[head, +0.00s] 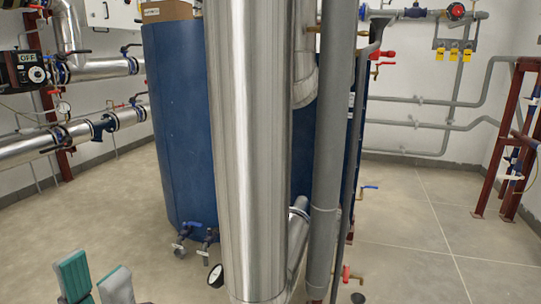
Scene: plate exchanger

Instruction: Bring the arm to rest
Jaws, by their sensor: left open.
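My left gripper (97,282) shows at the bottom left of the head view. Its two teal-and-grey fingers point up and stand apart with nothing between them, so it is open and empty. Only the finger ends show; the rest of the arm is below the picture edge. My right gripper is not in view. A large silver-clad vertical pipe (246,150) stands to the right of the left gripper, with a clear gap in the picture.
A blue tank (180,130) stands behind the silver pipe. A grey vertical pipe (329,150) stands right of it. A pressure gauge (216,276) and blue-handled valves (196,229) sit low. Silver pipes (85,135) run along the left wall. Floor (420,235) at right is clear.

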